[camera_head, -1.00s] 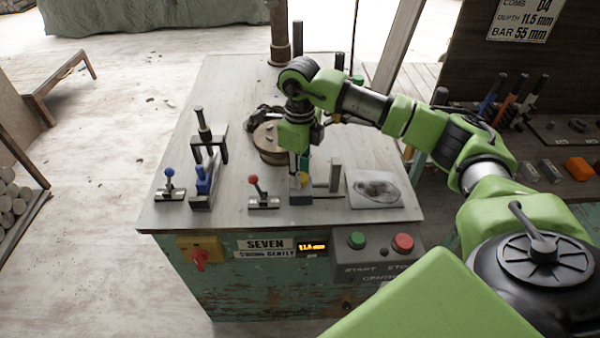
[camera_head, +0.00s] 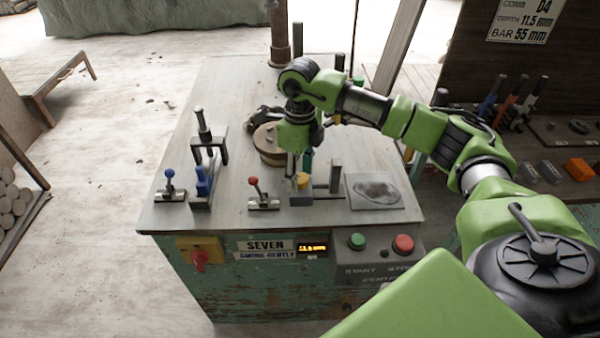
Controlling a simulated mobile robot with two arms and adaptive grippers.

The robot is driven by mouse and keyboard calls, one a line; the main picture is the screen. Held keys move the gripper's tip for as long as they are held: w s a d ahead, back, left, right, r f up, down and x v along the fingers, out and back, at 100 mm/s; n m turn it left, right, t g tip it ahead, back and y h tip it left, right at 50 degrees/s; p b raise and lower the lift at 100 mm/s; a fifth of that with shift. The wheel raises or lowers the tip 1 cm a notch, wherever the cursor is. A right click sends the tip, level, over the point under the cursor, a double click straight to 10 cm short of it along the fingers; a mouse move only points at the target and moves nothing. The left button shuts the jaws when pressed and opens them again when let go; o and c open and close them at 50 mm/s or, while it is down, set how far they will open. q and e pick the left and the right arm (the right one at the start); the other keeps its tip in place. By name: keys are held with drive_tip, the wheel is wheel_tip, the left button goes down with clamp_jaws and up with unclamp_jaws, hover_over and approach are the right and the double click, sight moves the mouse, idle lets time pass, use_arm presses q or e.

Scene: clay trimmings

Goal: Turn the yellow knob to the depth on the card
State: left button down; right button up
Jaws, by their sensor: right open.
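The yellow knob (camera_head: 302,180) stands on a small grey block near the front of the machine's table top (camera_head: 235,100). My right gripper (camera_head: 298,170) points down just above and behind the knob, open and partly covering it; I cannot tell whether it touches. The card (camera_head: 522,20) at the top right reads depth 11.5 mm and bar 55 mm. The small lit display (camera_head: 312,248) on the machine front shows orange digits too blurred to read surely. My left gripper is not in view.
A red-knobbed lever (camera_head: 254,183) and a blue-knobbed lever (camera_head: 170,178) stand left of the knob. A metal post (camera_head: 335,175) and a plate with a grey oval (camera_head: 377,191) are to the right. Green (camera_head: 357,241) and red (camera_head: 403,243) buttons sit below.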

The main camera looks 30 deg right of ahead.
sight(300, 177)
wheel_tip(300, 177, up, 12)
idle(0.6)
idle(0.4)
